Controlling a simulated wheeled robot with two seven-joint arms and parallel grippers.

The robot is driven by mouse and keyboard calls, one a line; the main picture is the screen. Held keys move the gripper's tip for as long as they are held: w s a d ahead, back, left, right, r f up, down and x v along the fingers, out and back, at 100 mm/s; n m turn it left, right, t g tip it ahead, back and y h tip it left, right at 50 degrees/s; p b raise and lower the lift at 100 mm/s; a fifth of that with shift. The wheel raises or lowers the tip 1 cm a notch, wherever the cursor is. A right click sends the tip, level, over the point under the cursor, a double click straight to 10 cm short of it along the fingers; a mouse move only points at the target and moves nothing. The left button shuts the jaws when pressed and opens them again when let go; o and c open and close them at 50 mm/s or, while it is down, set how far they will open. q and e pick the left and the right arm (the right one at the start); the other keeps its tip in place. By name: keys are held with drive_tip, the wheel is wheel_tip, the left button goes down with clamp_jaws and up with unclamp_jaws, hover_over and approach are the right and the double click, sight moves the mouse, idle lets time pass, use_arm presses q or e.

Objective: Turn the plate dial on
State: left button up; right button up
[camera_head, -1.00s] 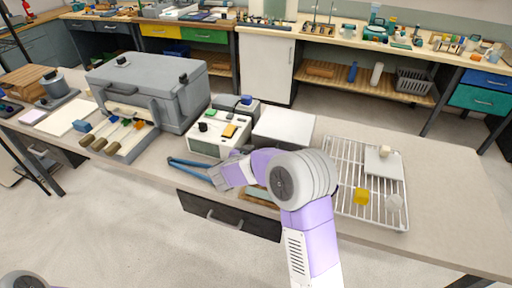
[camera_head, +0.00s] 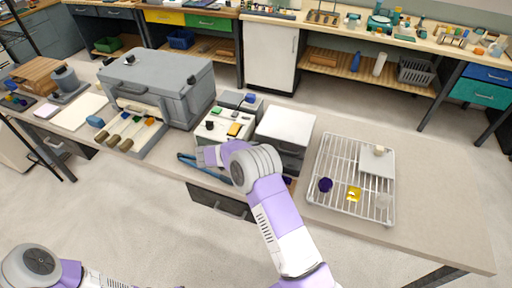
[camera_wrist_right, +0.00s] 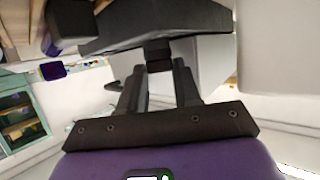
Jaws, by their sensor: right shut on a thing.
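A white device (camera_head: 222,142) with a black knob (camera_head: 210,125), green and orange parts on top stands mid-table. A white-topped plate unit (camera_head: 287,124) stands at its right. My right gripper (camera_head: 207,156) is low in front of the white device. In the right wrist view, my right gripper (camera_wrist_right: 158,72) is shut on a small black dial (camera_wrist_right: 157,50) that sits under a dark overhanging edge. I cannot tell from the head view which unit this dial belongs to, and its turn angle does not show. My left arm shows at the bottom left; its gripper is out of view.
Blue tongs (camera_head: 188,161) lie by my right gripper. A large grey box (camera_head: 160,85) stands to the left, with wooden-handled tools (camera_head: 125,136) in front. A wire rack (camera_head: 320,160) with small blocks stands at the right. The table's right end is clear.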

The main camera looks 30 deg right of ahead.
idle(0.4)
drive_tip(key=o, duration=0.9)
drive_tip(key=shift+o, duration=0.7)
drive_tip(key=shift+r, duration=0.1)
